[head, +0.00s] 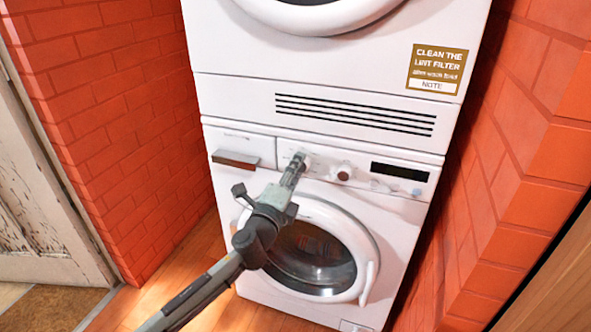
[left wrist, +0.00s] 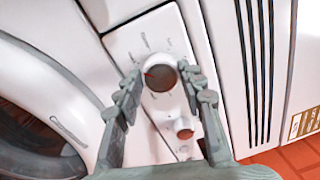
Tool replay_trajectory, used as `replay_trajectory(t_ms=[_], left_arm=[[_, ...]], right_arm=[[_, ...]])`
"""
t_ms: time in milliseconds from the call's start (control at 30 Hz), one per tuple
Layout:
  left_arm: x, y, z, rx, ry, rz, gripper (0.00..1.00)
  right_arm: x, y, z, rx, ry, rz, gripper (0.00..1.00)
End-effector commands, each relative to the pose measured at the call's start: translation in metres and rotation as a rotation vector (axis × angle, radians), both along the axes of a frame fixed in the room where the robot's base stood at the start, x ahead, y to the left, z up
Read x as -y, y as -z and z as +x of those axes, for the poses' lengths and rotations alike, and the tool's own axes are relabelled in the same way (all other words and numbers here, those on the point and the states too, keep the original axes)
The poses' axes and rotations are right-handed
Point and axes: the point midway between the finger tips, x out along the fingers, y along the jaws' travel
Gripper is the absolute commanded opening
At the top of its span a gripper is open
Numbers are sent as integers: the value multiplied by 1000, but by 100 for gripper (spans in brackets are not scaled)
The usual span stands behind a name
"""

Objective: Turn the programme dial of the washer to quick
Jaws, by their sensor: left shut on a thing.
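The white washer (head: 225,190) stands below, with its control panel across the top front. My left gripper (head: 298,162) reaches up to the left part of this panel and covers the dial there in the head view. In the left wrist view the round programme dial (left wrist: 161,78) has a dark face with a red mark pointing left in the picture. Small labels, too blurred to read, lie around it. My left gripper's fingers (left wrist: 160,73) are on either side of the dial, shut on it. My right gripper is not in view.
A second, smaller knob (head: 343,173) sits beside the dial, before a dark display (head: 399,171). The washer's round door (head: 310,255) is shut below my forearm. A dryer (head: 235,95) is stacked above. Brick walls (head: 110,100) stand close on both sides.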

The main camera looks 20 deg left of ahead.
Motion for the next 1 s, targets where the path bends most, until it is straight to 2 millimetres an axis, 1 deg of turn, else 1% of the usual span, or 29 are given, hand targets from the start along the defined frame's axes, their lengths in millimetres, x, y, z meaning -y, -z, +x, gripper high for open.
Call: replay_trajectory(t_ms=[333, 367, 500, 533, 833, 933, 1000], left_arm=[[1, 1, 0, 0, 2, 1, 10], [1, 1, 0, 0, 2, 1, 41], [1, 1, 0, 0, 1, 1, 58], [1, 1, 0, 0, 1, 1, 60], [0, 1, -2, -1, 1, 0, 60], [0, 2, -10, -2, 1, 0, 60], [0, 3, -20, -3, 0, 0, 60]], right_arm=[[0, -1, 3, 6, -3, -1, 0], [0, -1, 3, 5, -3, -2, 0], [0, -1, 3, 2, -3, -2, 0], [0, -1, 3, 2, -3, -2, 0], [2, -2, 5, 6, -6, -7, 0], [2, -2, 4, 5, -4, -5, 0], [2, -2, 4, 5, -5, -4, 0]])
